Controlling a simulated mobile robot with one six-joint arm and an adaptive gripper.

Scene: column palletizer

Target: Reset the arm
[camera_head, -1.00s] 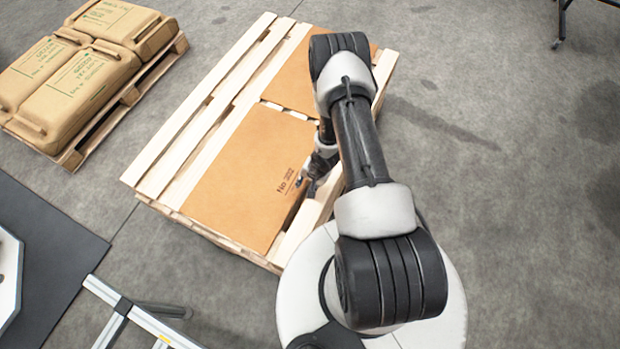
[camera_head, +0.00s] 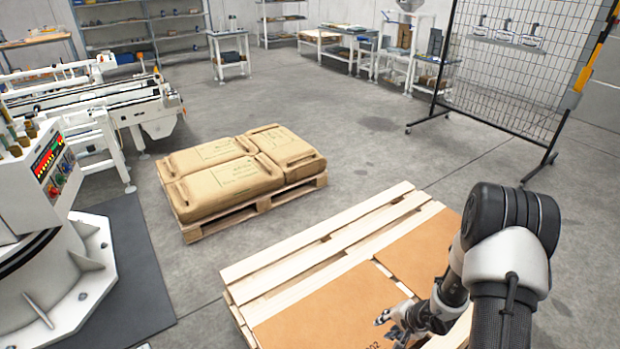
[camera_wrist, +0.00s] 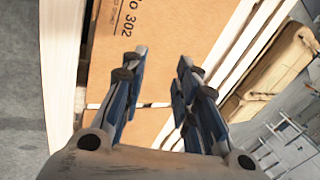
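My arm comes in at the lower right of the head view and bends over a wooden pallet (camera_head: 262,283). My gripper (camera_head: 388,326) hangs low at the arm's end, over or beside the near cardboard piece (camera_head: 320,305) on that pallet. In the wrist view my gripper (camera_wrist: 163,57) has its two blue-grey fingers well apart with nothing between them. The cardboard marked "No 302" (camera_wrist: 165,30) shows beyond the fingertips. I cannot tell the exact gap between fingertips and cardboard.
A second pallet (camera_head: 262,203) with several tan sacks (camera_head: 228,180) stands at centre. A white machine (camera_head: 50,275) stands on a dark mat at left, a conveyor (camera_head: 140,105) behind it. A mesh fence (camera_head: 500,70) is at right. Grey floor between is clear.

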